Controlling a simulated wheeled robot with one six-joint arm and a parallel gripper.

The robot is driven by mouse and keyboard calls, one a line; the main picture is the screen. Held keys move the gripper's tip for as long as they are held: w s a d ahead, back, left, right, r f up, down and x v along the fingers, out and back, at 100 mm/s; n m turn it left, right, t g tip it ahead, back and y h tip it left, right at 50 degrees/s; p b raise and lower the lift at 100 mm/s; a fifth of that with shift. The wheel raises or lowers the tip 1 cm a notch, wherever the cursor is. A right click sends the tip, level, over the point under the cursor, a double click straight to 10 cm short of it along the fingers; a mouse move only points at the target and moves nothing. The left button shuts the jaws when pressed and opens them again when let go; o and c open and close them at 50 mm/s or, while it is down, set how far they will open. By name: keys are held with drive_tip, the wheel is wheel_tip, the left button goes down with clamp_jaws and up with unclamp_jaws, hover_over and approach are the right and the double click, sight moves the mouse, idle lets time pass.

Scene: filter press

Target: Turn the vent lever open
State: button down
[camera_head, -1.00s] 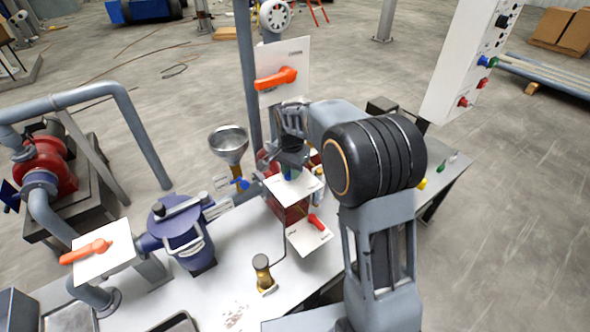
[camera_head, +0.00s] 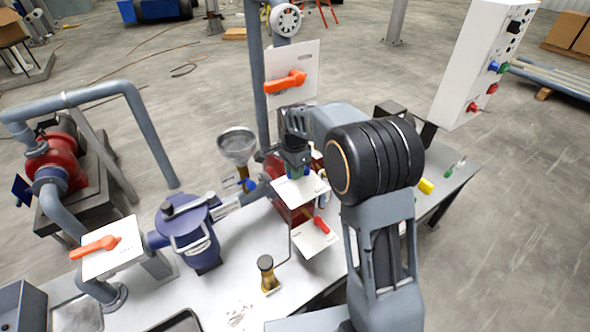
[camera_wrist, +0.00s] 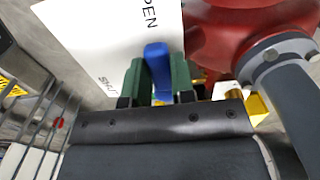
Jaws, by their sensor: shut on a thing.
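The blue vent lever (camera_wrist: 156,58) stands between the green finger pads of my gripper (camera_wrist: 158,80) in the wrist view. My gripper is shut on it, with a pad against each side. Behind it is a white plate (camera_wrist: 108,38) with the letters PEN and SHUT readable; the lever hides part of the plate. In the head view my gripper (camera_head: 297,172) is over the same white plate (camera_head: 302,190) above the table. The lever is mostly hidden there by my gripper, so its angle is hard to tell.
A red lever (camera_head: 321,225) on a lower plate is just below. A metal funnel (camera_head: 238,144) stands to the left. An orange lever (camera_head: 286,81) on an upright plate is behind. A red body with a grey flanged pipe (camera_wrist: 285,62) is close on the right in the wrist view.

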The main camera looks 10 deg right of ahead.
drive_tip(key=shift+w+r, duration=0.1)
drive_tip(key=c, duration=1)
unclamp_jaws()
drive_tip(key=shift+o, duration=0.2)
wheel_tip(320, 180, up, 14)
drive_tip(key=s+d+f+n+t, duration=0.1)
drive_tip(key=s+f+n, duration=0.1)
drive_tip(key=s+n, duration=0.2)
drive_tip(key=s+d+f+n+t, duration=0.1)
drive_tip(key=s+n, duration=0.4)
drive_tip(key=s, duration=0.6)
drive_tip(key=s+d+f+n+t, duration=0.2)
drive_tip(key=s+d+f+n, duration=0.1)
drive_tip(key=s, duration=0.5)
drive_tip(key=shift+d+f+n, duration=0.2)
drive_tip(key=shift+f+n, duration=0.1)
drive_tip(key=shift+n, duration=0.5)
